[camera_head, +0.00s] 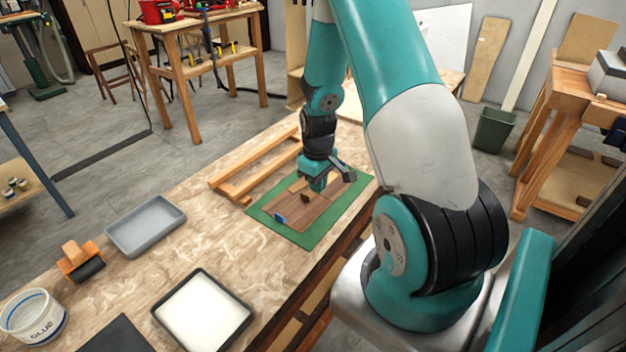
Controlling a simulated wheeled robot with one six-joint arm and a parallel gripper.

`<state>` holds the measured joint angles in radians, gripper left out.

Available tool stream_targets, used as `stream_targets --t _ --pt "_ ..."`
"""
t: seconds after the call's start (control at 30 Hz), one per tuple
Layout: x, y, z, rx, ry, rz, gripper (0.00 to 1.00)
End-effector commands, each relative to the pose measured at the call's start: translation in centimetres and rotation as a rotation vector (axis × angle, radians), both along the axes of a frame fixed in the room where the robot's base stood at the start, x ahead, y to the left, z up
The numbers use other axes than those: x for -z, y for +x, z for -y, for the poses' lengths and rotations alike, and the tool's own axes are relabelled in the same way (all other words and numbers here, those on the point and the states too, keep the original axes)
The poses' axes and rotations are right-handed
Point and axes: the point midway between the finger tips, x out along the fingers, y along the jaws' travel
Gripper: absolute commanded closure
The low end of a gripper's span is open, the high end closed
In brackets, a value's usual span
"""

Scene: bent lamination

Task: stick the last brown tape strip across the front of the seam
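A brown wood panel (300,212) lies on a green mat (318,238) on the workbench. A lighter tan strip (296,186) shows at its far left part, and a small darker brown piece (305,197) sits just below my gripper. My gripper (317,188) points down over the far part of the panel. The fingertips are small and partly hidden, so I cannot tell whether they are shut on a strip or touching the panel. The seam is too small to make out. A small blue piece (281,219) is at the panel's near left edge.
A wooden frame (236,190) lies left of the mat. Bare bench top lies between the trays and the mat.

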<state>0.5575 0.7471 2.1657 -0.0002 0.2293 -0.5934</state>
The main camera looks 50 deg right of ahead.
Motion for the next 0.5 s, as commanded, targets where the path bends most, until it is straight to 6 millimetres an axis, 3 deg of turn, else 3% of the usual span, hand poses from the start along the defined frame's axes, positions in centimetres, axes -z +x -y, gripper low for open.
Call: stream_targets --t 0.5 --pt "5.2 0.1 -0.2 -0.003 0.0 0.0 1.0"
